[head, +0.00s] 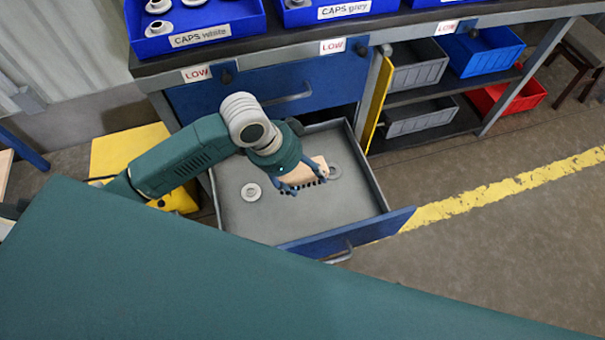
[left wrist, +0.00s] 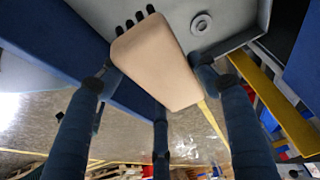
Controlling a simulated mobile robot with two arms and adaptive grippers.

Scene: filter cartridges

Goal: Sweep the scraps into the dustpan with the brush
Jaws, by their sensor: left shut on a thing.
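My left gripper (head: 304,183) is over the open drawer (head: 235,215) of the workbench and shut on the brush (head: 312,166). The brush has a pale wooden body and a row of dark bristles. In the left wrist view the brush (left wrist: 155,62) lies between my dark teal fingers with its bristles at the top. I cannot tell whether the bristles touch the drawer floor. No dustpan and no clear scraps show. My right gripper is out of view.
Pale rings lie in the drawer, one at left (head: 251,192) and one beside the brush (head: 333,172). A yellow cabinet door (head: 378,100) stands open right of the drawer. Blue trays of caps (head: 197,28) stand on the bench. My teal body fills the foreground.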

